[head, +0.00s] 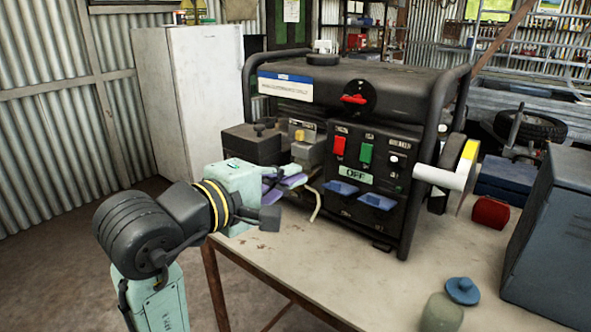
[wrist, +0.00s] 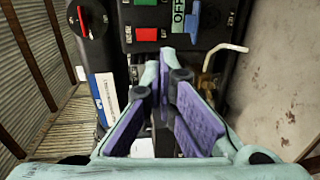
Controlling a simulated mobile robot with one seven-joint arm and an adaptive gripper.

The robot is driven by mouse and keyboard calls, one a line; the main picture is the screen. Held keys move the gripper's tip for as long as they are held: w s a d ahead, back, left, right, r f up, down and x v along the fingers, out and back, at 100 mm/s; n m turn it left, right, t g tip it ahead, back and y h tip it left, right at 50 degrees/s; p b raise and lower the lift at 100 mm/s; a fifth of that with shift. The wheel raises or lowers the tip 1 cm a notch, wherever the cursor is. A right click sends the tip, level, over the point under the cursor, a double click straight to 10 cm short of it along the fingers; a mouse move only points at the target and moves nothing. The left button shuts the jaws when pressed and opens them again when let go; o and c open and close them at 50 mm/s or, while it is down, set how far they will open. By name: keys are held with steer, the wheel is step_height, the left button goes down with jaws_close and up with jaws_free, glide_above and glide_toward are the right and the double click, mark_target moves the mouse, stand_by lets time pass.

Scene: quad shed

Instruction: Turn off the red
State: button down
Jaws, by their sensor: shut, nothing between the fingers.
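A black generator (head: 419,120) stands on the table with its control panel facing forward. The panel has a red switch (head: 339,147) beside a green switch (head: 366,154), above a label reading OFF (head: 355,174). A red rotary knob (head: 354,98) sits higher up on a round black plate. My gripper (head: 303,181) is shut and empty, left of the panel and apart from the switches.
Blue sockets (head: 376,201) are low on the panel. A bent pale lever (head: 317,205) sticks out near my gripper. A white cylinder (head: 440,177) juts from the right side. A red box (head: 490,213) and blue case (head: 555,240) stand right. The front tabletop (head: 330,262) is mostly clear.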

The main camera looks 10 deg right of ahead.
steer(key=p, duration=0.1)
glide_toward(339, 158)
steer(key=r+x, duration=0.1)
steer(key=x, duration=0.4)
steer(key=shift+w+d+f, duration=0.15)
steer(key=shift+w+f, duration=0.1)
steer(key=shift+w, duration=0.05)
steer(key=shift+w+d+f+t+h+b, duration=0.2)
steer(key=shift+d+f+t+h+b, duration=0.25)
steer(key=shift+f+b, duration=0.1)
steer(key=shift+a+r, duration=0.1)
steer(key=shift+r, duration=0.3)
steer(key=shift+a+f+p, duration=0.1)
steer(key=shift+p, duration=0.2)
